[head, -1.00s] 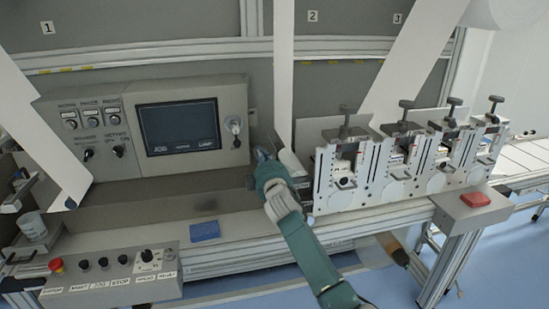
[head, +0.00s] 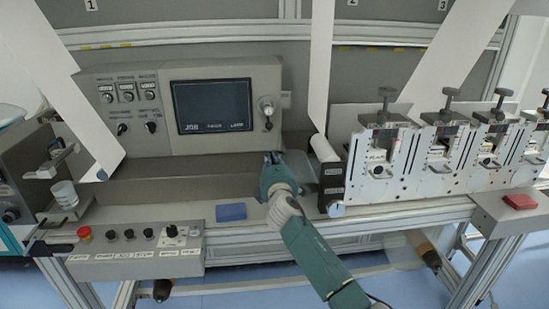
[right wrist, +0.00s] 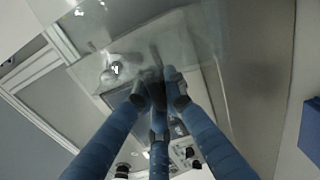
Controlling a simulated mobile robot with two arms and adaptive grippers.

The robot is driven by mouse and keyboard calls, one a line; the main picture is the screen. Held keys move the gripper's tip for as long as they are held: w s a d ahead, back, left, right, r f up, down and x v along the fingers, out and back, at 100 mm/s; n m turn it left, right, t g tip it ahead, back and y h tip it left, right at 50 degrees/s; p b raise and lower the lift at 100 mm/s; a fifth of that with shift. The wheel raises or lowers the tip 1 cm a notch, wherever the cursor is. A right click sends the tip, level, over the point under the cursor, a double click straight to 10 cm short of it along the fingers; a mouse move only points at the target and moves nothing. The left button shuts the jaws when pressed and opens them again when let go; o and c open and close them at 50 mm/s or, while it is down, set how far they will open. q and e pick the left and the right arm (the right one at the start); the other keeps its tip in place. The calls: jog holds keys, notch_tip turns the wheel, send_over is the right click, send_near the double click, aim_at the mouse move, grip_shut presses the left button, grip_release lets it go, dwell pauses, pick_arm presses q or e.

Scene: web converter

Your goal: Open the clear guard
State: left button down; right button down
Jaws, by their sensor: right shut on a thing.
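The clear guard (right wrist: 185,35) shows in the right wrist view as a see-through sheet with faint reflections, across the upper part beyond my fingers. In the head view it is hard to make out; a faint see-through patch (head: 303,165) shows just right of my right gripper. My right gripper (head: 272,158) is at the machine's front, below and right of the screen. In the right wrist view its blue fingers (right wrist: 158,90) come together on a part of the guard, though the exact contact is unclear. My left gripper is not in view.
The control panel with screen (head: 214,106) and knobs stands behind. A white roller on a black bracket (head: 331,187) and several metal stations (head: 380,160) are close on the right. A blue block (head: 231,212) and a button box (head: 135,250) are at the front left.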

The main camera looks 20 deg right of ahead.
jog(key=shift+a, duration=0.15)
jog(key=c, duration=1.9)
grip_release()
jog(key=shift+o, duration=0.2)
jog(key=v, duration=1.2)
jog(key=shift+f, duration=0.1)
